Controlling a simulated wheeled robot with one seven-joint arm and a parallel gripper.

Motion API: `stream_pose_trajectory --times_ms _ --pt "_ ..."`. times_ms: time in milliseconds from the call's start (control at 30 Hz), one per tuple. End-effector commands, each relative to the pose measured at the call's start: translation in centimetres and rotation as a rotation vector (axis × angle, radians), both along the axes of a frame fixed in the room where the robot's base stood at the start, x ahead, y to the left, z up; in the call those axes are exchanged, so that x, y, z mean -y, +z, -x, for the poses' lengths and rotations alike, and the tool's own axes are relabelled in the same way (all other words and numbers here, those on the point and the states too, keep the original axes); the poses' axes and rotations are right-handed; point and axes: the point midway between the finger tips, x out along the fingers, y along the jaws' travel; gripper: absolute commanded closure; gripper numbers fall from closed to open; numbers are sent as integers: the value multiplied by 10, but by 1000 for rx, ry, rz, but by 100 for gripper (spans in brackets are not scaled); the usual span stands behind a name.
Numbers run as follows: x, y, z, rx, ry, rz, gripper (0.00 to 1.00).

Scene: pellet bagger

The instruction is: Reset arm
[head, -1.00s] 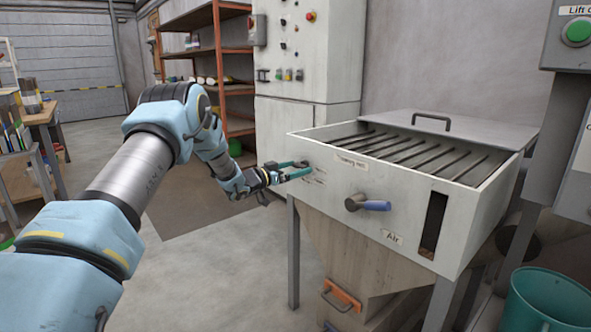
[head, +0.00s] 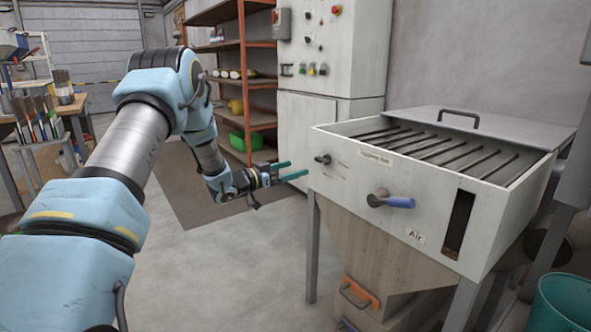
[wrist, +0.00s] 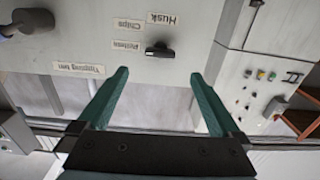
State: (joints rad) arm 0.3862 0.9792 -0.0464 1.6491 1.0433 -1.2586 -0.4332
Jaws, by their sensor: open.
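My gripper (head: 292,170) is open and empty, held out at the left end of the white tipping bin (head: 345,146). In the head view its green fingers point toward the bin's front corner, apart from the small black selector knob (head: 322,159). The wrist view shows both fingers (wrist: 160,95) spread, with the black knob (wrist: 160,50) ahead of them and clear of both. Labels reading Husk, Chips and Pellets stand around that knob. My arm reaches out from the lower left with its elbow raised.
A blue-handled air valve (head: 390,201) sticks out of the bin's front. Behind stand a grey control cabinet (head: 330,50) and orange shelving (head: 245,75). A workbench (head: 40,115) is at the left and a teal bucket (head: 562,302) at the lower right. The floor left of the bin is clear.

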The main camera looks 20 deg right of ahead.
Motion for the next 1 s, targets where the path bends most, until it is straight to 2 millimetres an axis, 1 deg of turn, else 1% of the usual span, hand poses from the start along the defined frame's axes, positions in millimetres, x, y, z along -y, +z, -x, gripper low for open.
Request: stream_pose_trajectory --times_ms 367,467,533,567,600,667,700,767,800,867,900,967,1000 --pt "-1 1 -2 0 8 -5 0" --pt "-13 7 -13 -1 72 -44 0" --pt "-34 12 -27 -9 169 -106 0" --pt "-47 15 -34 -17 222 -141 0" --pt "-67 18 -42 -32 300 -195 0" --pt "-105 21 -51 -69 426 -286 0" --pt "-133 22 -53 -103 509 -350 0" --pt "-175 22 -48 -164 624 -444 0" --pt "-204 20 -40 -212 693 -505 0" --pt "-244 18 -23 -290 783 -591 0" --pt "-269 16 -7 -346 835 -645 0" --pt "-303 12 20 -436 900 -721 0" --pt "-324 11 40 -500 939 -764 0"
